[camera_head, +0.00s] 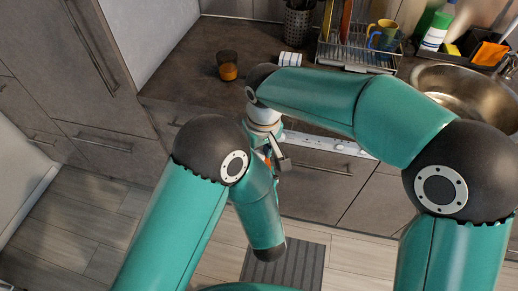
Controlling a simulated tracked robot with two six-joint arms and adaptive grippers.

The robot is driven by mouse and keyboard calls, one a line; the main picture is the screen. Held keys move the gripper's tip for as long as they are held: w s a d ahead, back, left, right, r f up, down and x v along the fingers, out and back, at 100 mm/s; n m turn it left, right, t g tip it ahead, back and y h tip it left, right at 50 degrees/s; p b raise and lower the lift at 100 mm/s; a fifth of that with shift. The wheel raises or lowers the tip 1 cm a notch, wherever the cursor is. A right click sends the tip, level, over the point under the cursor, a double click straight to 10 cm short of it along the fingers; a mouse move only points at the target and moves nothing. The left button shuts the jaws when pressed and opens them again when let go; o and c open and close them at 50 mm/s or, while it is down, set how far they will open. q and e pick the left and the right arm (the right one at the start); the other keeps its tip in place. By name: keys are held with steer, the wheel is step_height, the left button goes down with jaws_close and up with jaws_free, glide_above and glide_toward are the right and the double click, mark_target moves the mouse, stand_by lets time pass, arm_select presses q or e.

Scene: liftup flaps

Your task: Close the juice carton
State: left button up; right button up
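I cannot make out the juice carton with certainty. A small white box-like thing (290,59) with dark lines sits on the dark counter, just beyond my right arm's wrist; I cannot tell whether it is the carton. A grey gripper part (279,157), which appears to belong to my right gripper, shows below that wrist, in front of the counter's edge.
A glass with orange contents (227,66) stands on the counter (190,75). A metal sink (462,92) and a green-white bottle (437,28) are at right. A tall cabinet borders the left.

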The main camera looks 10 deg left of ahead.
steer(key=shift+f, duration=0.55)
steer(key=shift+f, duration=0.55)
stand_by(0.3)
